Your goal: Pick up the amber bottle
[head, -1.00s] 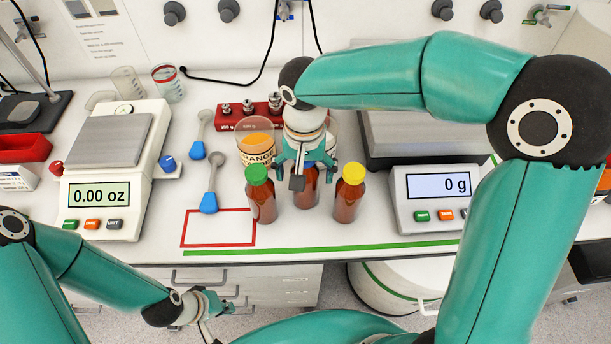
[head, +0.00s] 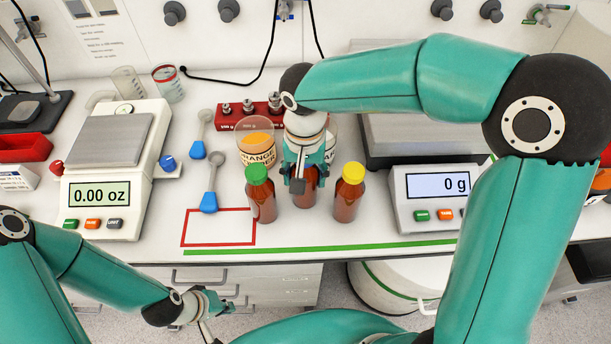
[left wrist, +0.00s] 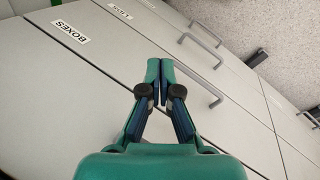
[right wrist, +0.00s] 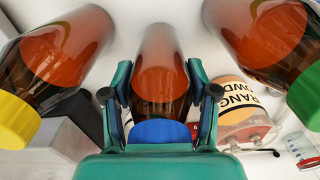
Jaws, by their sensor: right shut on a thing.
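Three amber bottles stand in a row on the bench: one with a green cap (head: 262,199), one in the middle (head: 306,195), and one with a yellow cap (head: 348,199). My right gripper (head: 299,184) comes down from above on the middle bottle and hides its top. In the right wrist view this bottle (right wrist: 160,65) has a blue cap (right wrist: 160,131) and sits between the closed fingers. My left gripper (head: 222,305) is low in front of the bench, away from the bottles. In the left wrist view its fingertips (left wrist: 160,68) are together and empty.
An orange powder tub (head: 256,145) stands close behind the bottles. A scale (head: 102,195) is at left and another (head: 436,195) at right. A red-outlined rectangle (head: 183,229) on the bench beside the green-capped bottle is empty, apart from a blue scoop (head: 209,202) at its back edge.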

